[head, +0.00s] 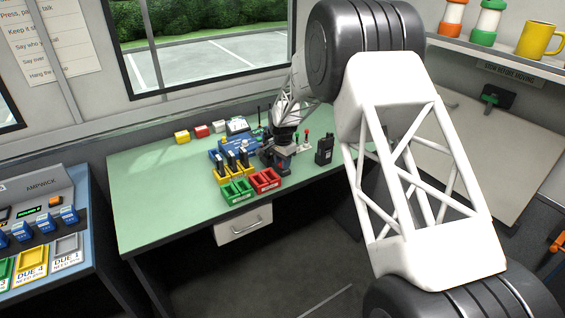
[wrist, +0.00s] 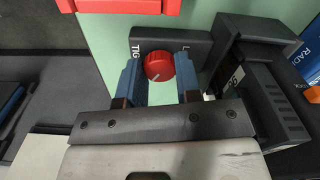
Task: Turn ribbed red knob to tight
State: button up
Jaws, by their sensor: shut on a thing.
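The ribbed red knob (wrist: 159,66) sits on a dark block (wrist: 200,40) in the wrist view. A white pointer line on its face runs toward the lower left. White lettering starting "TIG" shows left of the knob and an "L" shows at right, both partly covered. My gripper (wrist: 157,70) has its blue fingers on either side of the knob and is shut on it. In the head view my gripper (head: 281,160) is down at the green bench, and I cannot make out the knob there.
A black device (wrist: 262,90) stands close at the right of my gripper, and a red bin edge (wrist: 118,6) lies above. On the green bench (head: 150,200) are red bins (head: 265,181), green bins (head: 238,190) and a black radio (head: 324,151). The bench's left part is clear.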

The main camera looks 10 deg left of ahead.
jog(key=m, duration=0.6)
jog(key=shift+m, duration=0.3)
jog(key=m, duration=0.5)
dwell(0.4)
jog(key=o, duration=0.9)
jog(key=shift+r, duration=3.95)
